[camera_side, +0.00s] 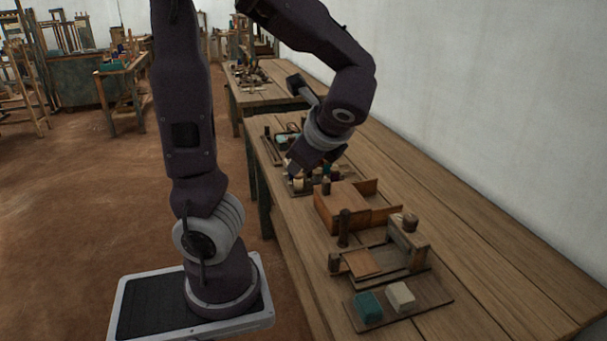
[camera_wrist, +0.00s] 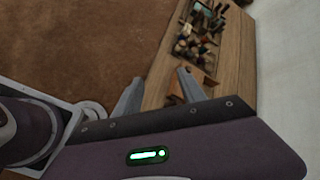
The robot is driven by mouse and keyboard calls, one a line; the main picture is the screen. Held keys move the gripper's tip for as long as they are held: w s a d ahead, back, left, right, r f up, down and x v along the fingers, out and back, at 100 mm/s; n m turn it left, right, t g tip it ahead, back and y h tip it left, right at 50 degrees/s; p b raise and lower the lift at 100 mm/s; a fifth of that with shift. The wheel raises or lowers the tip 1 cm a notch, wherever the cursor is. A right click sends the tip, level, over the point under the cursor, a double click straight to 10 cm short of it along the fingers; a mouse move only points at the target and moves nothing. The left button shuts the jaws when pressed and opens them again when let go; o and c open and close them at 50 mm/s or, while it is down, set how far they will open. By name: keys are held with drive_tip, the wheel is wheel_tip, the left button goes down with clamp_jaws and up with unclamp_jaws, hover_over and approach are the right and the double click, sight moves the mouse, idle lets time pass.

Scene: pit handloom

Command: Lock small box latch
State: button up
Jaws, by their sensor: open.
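A small brown wooden box (camera_side: 337,208) sits on the long bench in the side view, with flat wooden panels sticking out at its right side. I cannot make out its latch at this size. My gripper (camera_side: 298,168) is beyond the box, up and to the left of it in the side view, over a group of small items. Its fingertips are hard to see there. In the wrist view my gripper (camera_wrist: 157,84) shows two grey fingers spread wide apart with nothing between them. A brown wooden piece, possibly part of the box, shows beside the right finger.
A tray of spools and small items (camera_wrist: 196,42) lies on the bench. Nearer, a wooden frame (camera_side: 407,240) stands by a board holding a teal block (camera_side: 368,308) and a cream block (camera_side: 400,296). The bench's right side along the white wall is clear.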

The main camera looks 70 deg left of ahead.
drive_tip(key=s+d+n+t+h, duration=0.1)
drive_tip(key=s+d+n+h, duration=0.2)
drive_tip(key=d+n+h, duration=0.2)
drive_tip(key=d, duration=0.3)
drive_tip(key=shift+d+r+n+t, duration=0.15)
drive_tip(key=shift+r+n+t, duration=0.15)
drive_tip(key=shift+r, duration=0.05)
drive_tip(key=s+d+n+t+h, duration=0.1)
drive_tip(key=d+n+t+h, duration=0.3)
drive_tip(key=d, duration=0.5)
drive_tip(key=shift+d+r+h, duration=0.3)
drive_tip(key=shift+d+r, duration=0.1)
